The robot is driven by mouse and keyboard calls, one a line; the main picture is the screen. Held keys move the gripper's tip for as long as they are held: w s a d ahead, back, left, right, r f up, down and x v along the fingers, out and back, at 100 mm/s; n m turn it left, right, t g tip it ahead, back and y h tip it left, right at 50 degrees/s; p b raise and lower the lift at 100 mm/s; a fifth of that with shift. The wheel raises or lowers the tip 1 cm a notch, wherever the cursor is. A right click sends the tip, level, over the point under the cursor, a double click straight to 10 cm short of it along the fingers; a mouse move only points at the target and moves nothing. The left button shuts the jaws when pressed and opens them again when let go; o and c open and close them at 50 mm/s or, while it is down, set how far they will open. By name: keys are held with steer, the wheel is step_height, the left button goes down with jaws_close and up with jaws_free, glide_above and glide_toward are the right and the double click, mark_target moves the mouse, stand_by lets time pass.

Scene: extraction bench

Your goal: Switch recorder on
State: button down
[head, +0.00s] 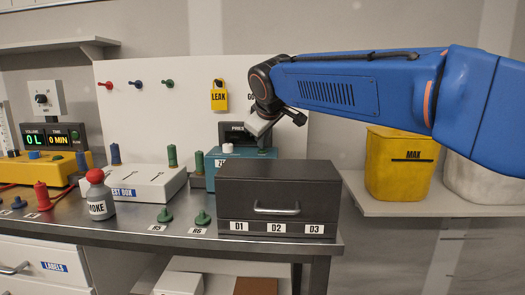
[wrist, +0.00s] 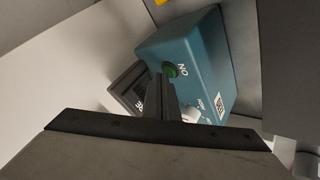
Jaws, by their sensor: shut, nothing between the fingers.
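A teal box (head: 245,153) stands on the bench behind the dark drawer unit, which hides its lower part. In the wrist view the teal box (wrist: 208,45) shows a green button (wrist: 170,70) beside the word ON. It also carries a pale knob (wrist: 191,115) and a small white label. My gripper (head: 265,148) is over the teal box in the head view. In the wrist view its fingers (wrist: 160,82) are together and empty, with their tips right by the green button. I cannot tell whether they touch it.
A dark drawer unit (head: 275,185) marked D1, D2 and D3 stands in front. A dark display (wrist: 130,88) is beside the teal box. A white box (head: 145,183) stands to the left, and a yellow bin (head: 398,170) to the right.

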mark_target(263, 154)
stand_by(0.6)
steer(key=shift+r, duration=0.7)
steer(key=shift+r, duration=2.5)
